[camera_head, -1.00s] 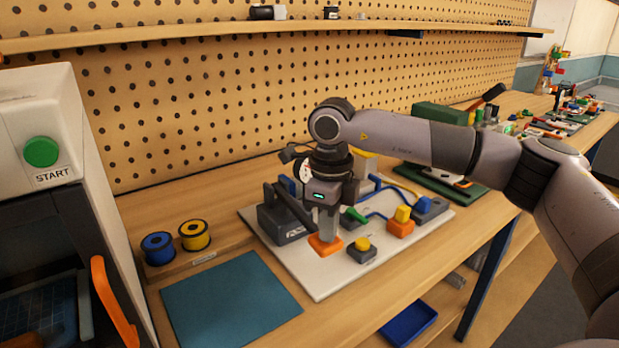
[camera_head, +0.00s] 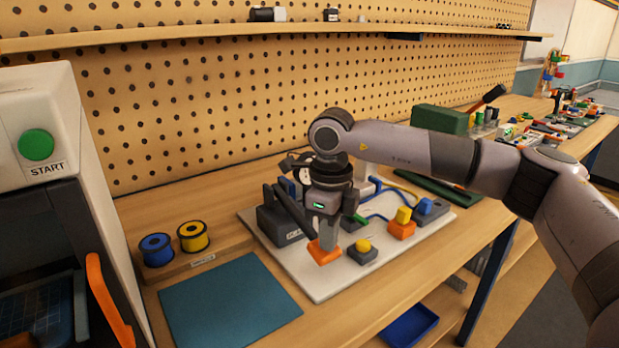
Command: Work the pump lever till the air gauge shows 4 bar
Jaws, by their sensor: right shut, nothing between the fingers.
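The pump (camera_head: 280,226) is a dark block with dark bars on the left of a white board (camera_head: 317,291). An orange pad (camera_head: 324,256), which looks like the end of its lever, is in front of it. My right gripper (camera_head: 328,243) points down with its fingers shut and empty. Its tips are at the top of the orange pad and appear to touch it. A round white-faced gauge (camera_head: 304,175) is behind my right wrist, partly hidden. Its reading is too small to tell. My left gripper is out of view.
A small block with a yellow knob (camera_head: 363,245) is just right of the pad. An orange block (camera_head: 402,230) and blue hoses are further right. A teal mat (camera_head: 230,300) and two spools (camera_head: 156,250) lie left. A machine with a green START button (camera_head: 36,144) stands far left.

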